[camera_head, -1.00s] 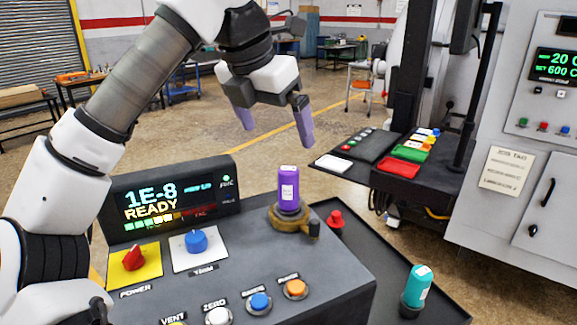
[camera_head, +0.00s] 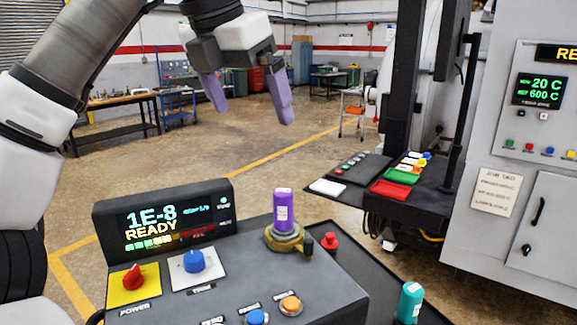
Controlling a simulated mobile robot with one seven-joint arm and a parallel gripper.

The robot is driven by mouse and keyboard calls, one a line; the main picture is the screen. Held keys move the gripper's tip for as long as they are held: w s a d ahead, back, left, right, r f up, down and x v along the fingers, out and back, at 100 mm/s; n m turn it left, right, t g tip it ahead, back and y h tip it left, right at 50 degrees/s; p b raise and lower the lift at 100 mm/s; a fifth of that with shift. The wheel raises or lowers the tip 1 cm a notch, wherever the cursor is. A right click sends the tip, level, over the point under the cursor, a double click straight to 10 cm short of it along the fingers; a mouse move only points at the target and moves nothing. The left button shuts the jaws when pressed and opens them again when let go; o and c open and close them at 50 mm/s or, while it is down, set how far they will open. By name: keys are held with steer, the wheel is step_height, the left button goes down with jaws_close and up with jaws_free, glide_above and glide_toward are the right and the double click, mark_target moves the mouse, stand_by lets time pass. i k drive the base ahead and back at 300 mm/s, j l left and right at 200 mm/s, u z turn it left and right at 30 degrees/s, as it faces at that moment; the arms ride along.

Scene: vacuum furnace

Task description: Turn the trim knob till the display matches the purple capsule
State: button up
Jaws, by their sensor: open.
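The trim knob is a blue knob (camera_head: 193,261) on a white plate at the left of the grey console. The display (camera_head: 165,222) stands behind it and reads "1E-8" and "READY", with a row of coloured bars below. The purple capsule (camera_head: 284,209) stands upright in a brass-coloured holder (camera_head: 285,240) on the console's right part; its label is too small to read. My gripper (camera_head: 248,112) is open and empty, with purple fingers. It is in the air, above and behind the console, touching nothing.
A red knob (camera_head: 134,279) on a yellow plate marked POWER sits just left of the trim knob. Blue and orange buttons (camera_head: 291,304) are at the console's front. A red piece (camera_head: 330,241) and a teal capsule (camera_head: 409,302) stand on a dark tray at right.

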mark_target(194, 261)
steer(key=k, duration=0.9)
